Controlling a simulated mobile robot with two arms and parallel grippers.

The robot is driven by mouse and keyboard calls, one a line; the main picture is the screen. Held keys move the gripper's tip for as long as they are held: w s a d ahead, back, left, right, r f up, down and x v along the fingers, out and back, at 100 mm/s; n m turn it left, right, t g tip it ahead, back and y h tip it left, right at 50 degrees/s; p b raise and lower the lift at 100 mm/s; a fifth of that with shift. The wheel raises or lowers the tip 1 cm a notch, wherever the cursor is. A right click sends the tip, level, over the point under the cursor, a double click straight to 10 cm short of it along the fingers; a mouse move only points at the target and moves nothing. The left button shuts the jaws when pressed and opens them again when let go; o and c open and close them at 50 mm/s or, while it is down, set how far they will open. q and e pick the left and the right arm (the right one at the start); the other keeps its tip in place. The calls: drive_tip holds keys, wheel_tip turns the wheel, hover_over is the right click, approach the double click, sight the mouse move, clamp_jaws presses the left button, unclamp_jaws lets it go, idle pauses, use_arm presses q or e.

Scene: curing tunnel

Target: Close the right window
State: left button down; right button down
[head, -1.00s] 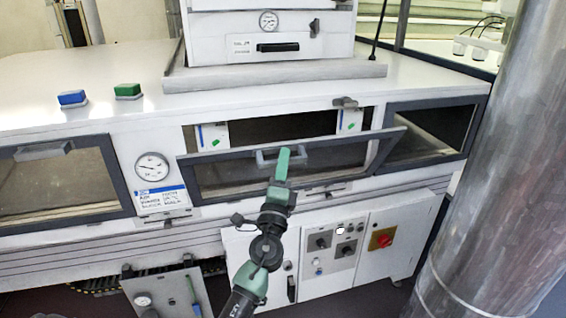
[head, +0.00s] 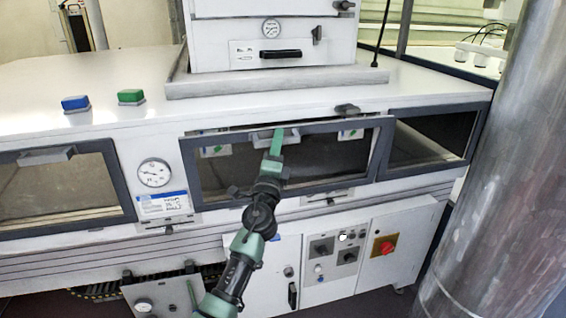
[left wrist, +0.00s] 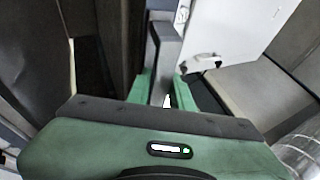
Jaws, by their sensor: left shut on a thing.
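The right window (head: 330,183) is a dark-framed glass pane in the machine's front, right of the gauge. It is nearly upright, its top edge still tilted slightly out, with a narrow gap above. Its grey handle (head: 291,137) is at the top middle of the frame. My left gripper (head: 277,141) reaches up from below and is shut on this handle. In the left wrist view the green fingers (left wrist: 162,92) stand on both sides of the grey handle bar (left wrist: 165,50). My right gripper is not in view.
Another framed window (head: 55,190) is at the left, with a round gauge (head: 155,172) beside it. A latch knob (head: 347,109) sits above the right window. A dark side window (head: 430,138) and a large metal pipe (head: 490,200) are at the right.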

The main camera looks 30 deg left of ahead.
sight(272, 133)
use_arm(q)
drive_tip(key=shift+n+g+h, duration=0.3)
drive_tip(key=shift+n+g, duration=0.1)
drive_tip(key=w+a+r+p, duration=0.1)
drive_tip(key=p, duration=0.1)
drive_tip(key=w+a+p, duration=0.1)
drive_tip(key=a+p, duration=0.1)
drive_tip(key=shift+w+r, duration=0.35)
drive_tip(key=shift+w+a+f+p, duration=0.1)
drive_tip(key=shift+a+p, duration=0.15)
drive_tip(key=shift+p, duration=0.25)
drive_tip(key=c, duration=1.3)
unclamp_jaws()
